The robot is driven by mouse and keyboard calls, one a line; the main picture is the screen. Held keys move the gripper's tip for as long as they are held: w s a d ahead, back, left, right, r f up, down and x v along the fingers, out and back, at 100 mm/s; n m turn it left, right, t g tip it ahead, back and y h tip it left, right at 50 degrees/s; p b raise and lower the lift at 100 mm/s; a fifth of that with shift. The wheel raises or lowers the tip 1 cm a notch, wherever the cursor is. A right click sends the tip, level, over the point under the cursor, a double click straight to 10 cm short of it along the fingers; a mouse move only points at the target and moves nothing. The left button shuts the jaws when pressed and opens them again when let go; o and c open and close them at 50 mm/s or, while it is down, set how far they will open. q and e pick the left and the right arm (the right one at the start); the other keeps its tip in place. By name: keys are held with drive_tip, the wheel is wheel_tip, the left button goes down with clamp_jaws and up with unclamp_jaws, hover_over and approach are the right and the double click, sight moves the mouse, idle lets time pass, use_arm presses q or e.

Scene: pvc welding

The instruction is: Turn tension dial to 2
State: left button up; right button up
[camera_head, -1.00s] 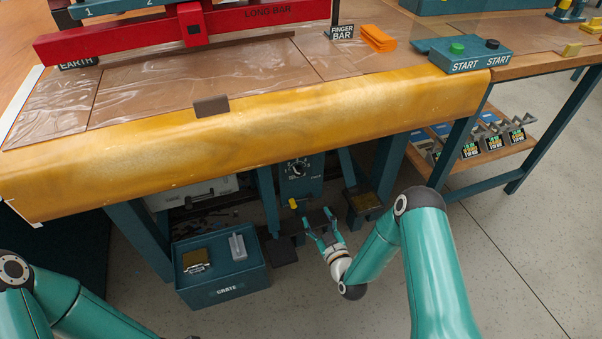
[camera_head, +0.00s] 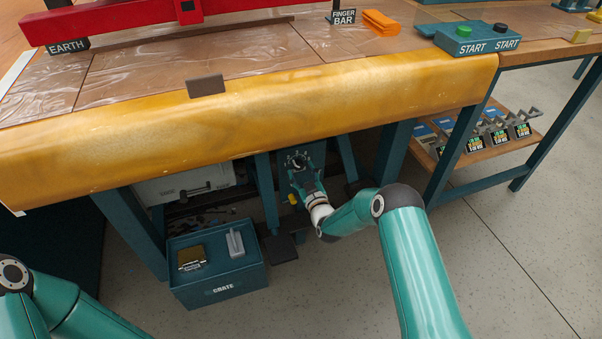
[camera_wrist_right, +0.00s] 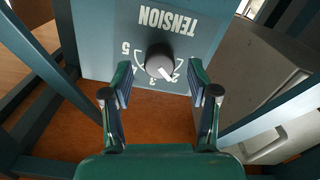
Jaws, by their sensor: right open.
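The tension dial (camera_wrist_right: 159,61) is a dark round knob with a white pointer on a blue-grey panel marked TENSION. In the right wrist view the lettering is upside down and the pointer aims to the lower right, close to a numeral that looks like 2. A 5 shows at the left of the scale. My right gripper (camera_wrist_right: 160,80) is open, its two fingers to either side just below the dial; I cannot tell whether they touch it. In the head view the gripper (camera_head: 301,172) is under the bench, in front of the dial (camera_head: 296,160). My left gripper is out of view.
The bench's yellow front edge (camera_head: 250,115) hangs above the right gripper. Blue legs stand beside the dial panel. A blue crate (camera_head: 222,291) sits on the floor to the left, and a low shelf (camera_head: 490,149) is at the right. A brace (camera_wrist_right: 35,75) shows at the left of the wrist view.

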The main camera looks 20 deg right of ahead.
drive_tip(key=shift+w, duration=0.8)
drive_tip(key=shift+c, duration=0.4)
drive_tip(key=c, duration=1.1)
drive_tip(key=shift+f+b, duration=0.15)
drive_tip(key=shift+b, duration=0.4)
clamp_jaws()
drive_tip(key=shift+m, duration=0.5)
drive_tip(key=shift+r, duration=0.2)
drive_tip(key=o, duration=1.2)
unclamp_jaws()
drive_tip(key=shift+s, duration=0.1)
drive_tip(key=s, duration=1.1)
drive_tip(key=shift+s+d+f, duration=0.1)
drive_tip(key=shift+s+d, duration=0.05)
drive_tip(key=shift+s, duration=0.25)
